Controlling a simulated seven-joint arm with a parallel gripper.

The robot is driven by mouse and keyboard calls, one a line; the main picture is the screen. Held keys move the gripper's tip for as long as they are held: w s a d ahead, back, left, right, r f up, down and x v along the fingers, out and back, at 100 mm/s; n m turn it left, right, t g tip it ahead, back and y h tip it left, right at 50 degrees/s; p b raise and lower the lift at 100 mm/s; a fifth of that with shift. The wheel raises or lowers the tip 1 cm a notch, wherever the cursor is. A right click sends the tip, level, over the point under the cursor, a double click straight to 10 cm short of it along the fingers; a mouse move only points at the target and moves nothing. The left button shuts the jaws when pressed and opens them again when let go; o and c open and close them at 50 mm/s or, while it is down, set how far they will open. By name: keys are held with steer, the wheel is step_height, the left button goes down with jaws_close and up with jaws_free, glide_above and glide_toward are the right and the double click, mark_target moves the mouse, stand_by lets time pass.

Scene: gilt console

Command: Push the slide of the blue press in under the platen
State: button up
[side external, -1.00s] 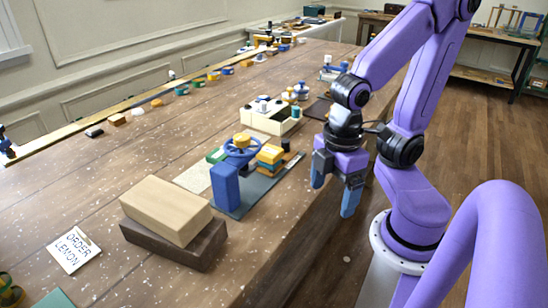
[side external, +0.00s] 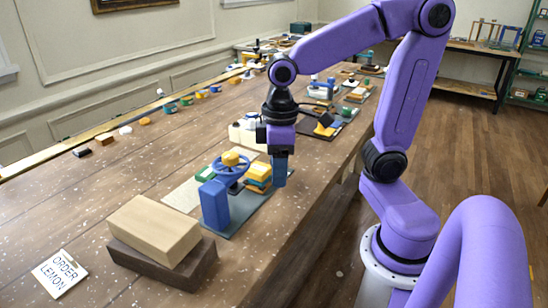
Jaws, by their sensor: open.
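The blue press (side external: 215,204) stands on a grey base plate (side external: 240,212) near the table's front edge. It has a tall blue block and a blue handwheel (side external: 232,172) with a yellow knob on top. Yellow and orange stacked pieces (side external: 260,172) lie right behind the wheel. The slide and the platen cannot be told apart clearly at this size. My gripper (side external: 279,178) points down just to the right of the yellow pieces, open and empty. Its blue fingers overlap each other in this view, and any gap to the yellow pieces is hard to judge.
A pale wooden block on a dark block (side external: 163,262) stands in front of the press. A white card reading ORDER LEMON (side external: 60,273) lies at the left. A cream box (side external: 246,134) stands behind my gripper. The table's left middle is mostly clear.

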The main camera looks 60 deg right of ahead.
steer(key=w+d+r+m, duration=0.3)
steer(key=w+d+m, duration=0.25)
steer(key=d, duration=0.35)
steer(key=w+d+r+m, duration=0.35)
steer(key=w+d, duration=0.25)
steer(key=d, duration=0.3)
steer(key=shift+m, duration=0.4)
step_height(320, 180, down, 17)
steer(key=shift+a+f, duration=0.15)
steer(key=shift+f, duration=0.05)
steer(key=shift+a, duration=0.1)
jaws_close()
